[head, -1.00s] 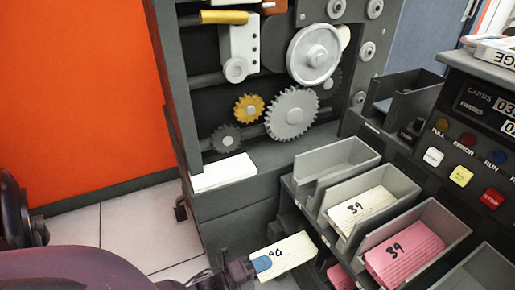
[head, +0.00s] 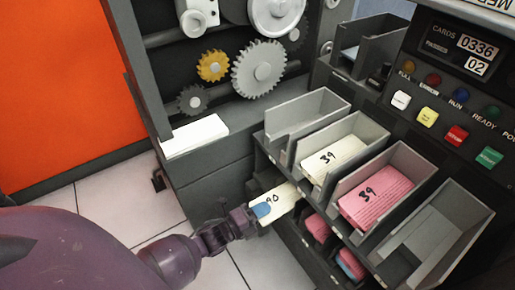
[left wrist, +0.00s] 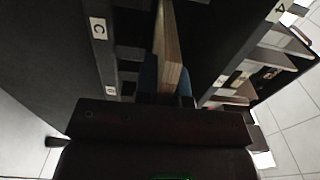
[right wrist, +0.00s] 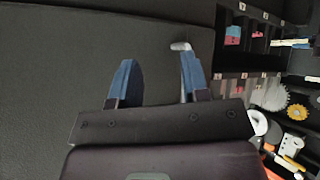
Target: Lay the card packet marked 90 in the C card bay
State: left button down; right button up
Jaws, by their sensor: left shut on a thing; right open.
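The cream card packet marked 90 (head: 281,201) is held by its near end in my left gripper (head: 260,211). Its far end points to the lower row of bays, below the upper trays. In the left wrist view the packet (left wrist: 169,45) stands on edge between the blue fingertips, among dark bay walls. A label C (left wrist: 98,28) is on a dark wall to its left. I cannot tell whether the packet's tip is inside a bay. My right gripper (right wrist: 152,80) is open and empty in front of a dark panel.
Upper trays hold a cream packet marked 39 (head: 332,158) and a pink packet marked 39 (head: 377,196); the trays at either end are empty. Pink packets (head: 317,228) lie in the lower bays. A white stack (head: 194,135) lies on the machine ledge, near gears.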

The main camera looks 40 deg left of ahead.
aim_at(294, 191)
pick_arm(q)
jog(key=shift+b+x, duration=0.3)
jog(key=shift+x, duration=2.45)
jog(key=shift+b+x, duration=0.6)
jog(key=shift+x, duration=2.3)
pick_arm(e)
jog(key=shift+w+f+t, duration=0.15)
jog(key=shift+w+t, duration=0.15)
pick_arm(q)
jog(key=shift+f, duration=0.2)
jog(key=c, duration=1.1)
grip_release()
